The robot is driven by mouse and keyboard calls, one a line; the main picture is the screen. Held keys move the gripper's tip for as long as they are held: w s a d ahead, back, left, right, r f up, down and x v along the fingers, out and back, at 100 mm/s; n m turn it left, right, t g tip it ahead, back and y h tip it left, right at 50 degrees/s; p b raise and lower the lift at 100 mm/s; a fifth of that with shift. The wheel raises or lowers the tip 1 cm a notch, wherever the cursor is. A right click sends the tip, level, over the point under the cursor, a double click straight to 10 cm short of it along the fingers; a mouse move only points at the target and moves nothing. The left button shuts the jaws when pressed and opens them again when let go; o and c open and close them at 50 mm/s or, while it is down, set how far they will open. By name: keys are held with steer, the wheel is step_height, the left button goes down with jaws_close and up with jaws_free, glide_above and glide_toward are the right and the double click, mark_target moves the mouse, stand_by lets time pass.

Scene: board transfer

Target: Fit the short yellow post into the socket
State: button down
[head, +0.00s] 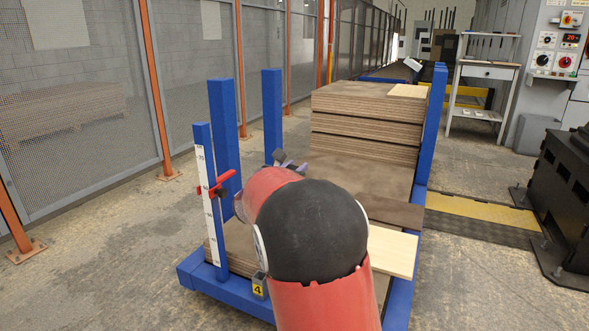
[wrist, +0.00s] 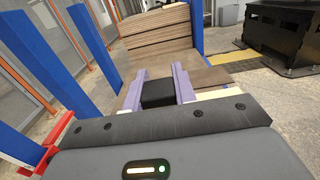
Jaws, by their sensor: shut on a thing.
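My gripper (wrist: 158,82) has its two purple fingers on either side of a dark block (wrist: 157,95), and is shut on it. In the head view my gripper (head: 288,163) shows only in part beyond my red and black arm, above the boards. I see no short yellow post in either view. A small yellow and black piece marked 4 (head: 258,286) is at the front edge of the blue frame (head: 232,290); I cannot tell whether it is a post or a label. I cannot make out a socket, and my arm hides part of the frame.
Blue uprights (head: 223,125) stand at the frame's left. A white scale with a red clamp (head: 221,184) is at the front left. Stacked boards (head: 365,110) fill the back. A pale board (head: 393,250) lies at the right. A mesh fence (head: 75,110) runs along the left.

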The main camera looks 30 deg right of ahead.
steer(key=shift+f+b, duration=2.05)
steer(key=shift+f, duration=0.5)
steer(key=shift+f+b, duration=1.3)
steer(key=shift+f, duration=0.05)
step_height(320, 180, down, 8)
steer(key=shift+r, duration=0.15)
stand_by(2.5)
steer(key=c, duration=1.1)
jaws_free()
steer(key=shift+o, duration=0.2)
steer(key=v, duration=0.8)
steer(key=shift+p, duration=0.4)
